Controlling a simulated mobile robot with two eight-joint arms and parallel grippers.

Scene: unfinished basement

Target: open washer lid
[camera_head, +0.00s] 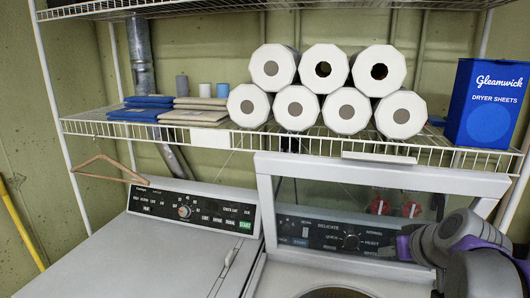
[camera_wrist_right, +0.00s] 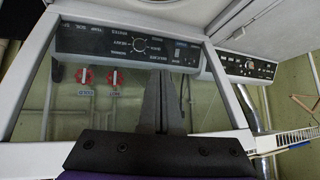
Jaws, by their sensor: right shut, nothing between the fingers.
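The washer lid (camera_head: 264,197), a white frame around a clear pane, stands raised and tilted back at the rear of the washer (camera_head: 285,277). The washer's dark control panel (camera_head: 335,238) shows through the pane. Part of the round tub opening (camera_head: 335,293) shows at the bottom edge. My right gripper (camera_head: 410,240) is in front of the lid's right part. In the right wrist view its fingers (camera_wrist_right: 162,90) are shut and empty, with the lid frame (camera_wrist_right: 232,85) around them; contact with the pane cannot be told. My left gripper is not in view.
A dryer (camera_head: 130,240) stands left of the washer. A wire shelf (camera_head: 300,145) above holds paper rolls (camera_head: 323,69), folded cloths (camera_head: 193,108) and a blue dryer-sheet box (camera_head: 487,102). A hanger (camera_head: 110,170) hangs at left. The lid's top edge is close to the shelf.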

